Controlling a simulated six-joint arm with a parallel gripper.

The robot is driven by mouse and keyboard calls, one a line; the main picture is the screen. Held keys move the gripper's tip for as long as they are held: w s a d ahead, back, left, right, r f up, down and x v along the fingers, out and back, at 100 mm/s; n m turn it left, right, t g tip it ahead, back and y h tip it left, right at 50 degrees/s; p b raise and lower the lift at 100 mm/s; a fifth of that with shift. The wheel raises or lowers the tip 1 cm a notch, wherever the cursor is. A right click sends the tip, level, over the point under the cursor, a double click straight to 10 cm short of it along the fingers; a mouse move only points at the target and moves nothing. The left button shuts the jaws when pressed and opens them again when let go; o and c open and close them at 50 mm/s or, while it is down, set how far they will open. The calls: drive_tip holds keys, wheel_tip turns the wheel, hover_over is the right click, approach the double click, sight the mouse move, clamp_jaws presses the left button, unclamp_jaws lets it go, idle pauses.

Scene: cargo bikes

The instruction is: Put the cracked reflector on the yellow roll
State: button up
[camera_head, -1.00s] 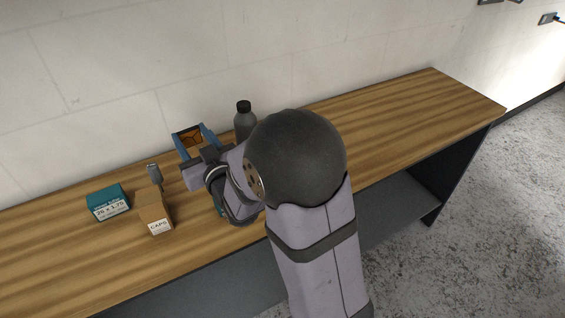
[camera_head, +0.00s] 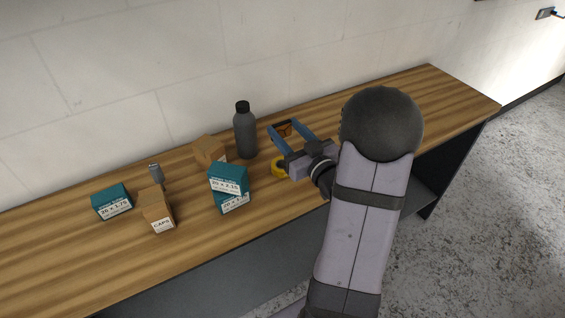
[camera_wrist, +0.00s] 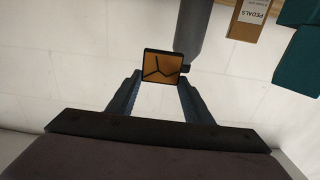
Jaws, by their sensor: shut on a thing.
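My gripper (camera_head: 292,132) is shut on the cracked reflector (camera_head: 284,128), an amber square with a dark frame, held above the bench at the right of the bottle. In the wrist view the reflector (camera_wrist: 161,66) sits between the two blue fingertips, with dark crack lines branching across its face. The yellow roll (camera_head: 277,169) lies on the bench below and a little left of my gripper. My gripper partly hides the roll. The reflector is apart from the roll.
A dark grey bottle (camera_head: 245,133) stands left of my gripper. Stacked teal boxes (camera_head: 229,180) and a cardboard box (camera_head: 208,149) are beside it. A CAPS box (camera_head: 156,206), a small grey item (camera_head: 155,172) and another teal box (camera_head: 111,201) are further left. The bench's right end is clear.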

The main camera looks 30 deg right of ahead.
sight(282, 167)
drive_tip(key=shift+s+d, duration=0.1)
drive_tip(key=shift+d, duration=0.05)
drive_tip(key=shift+f+p, duration=0.35)
drive_tip(key=shift+f, duration=4.7)
drive_tip(key=shift+f, duration=0.1)
drive_tip(key=o, duration=0.6)
drive_tip(key=shift+f, duration=0.1)
drive_tip(key=o, duration=0.4)
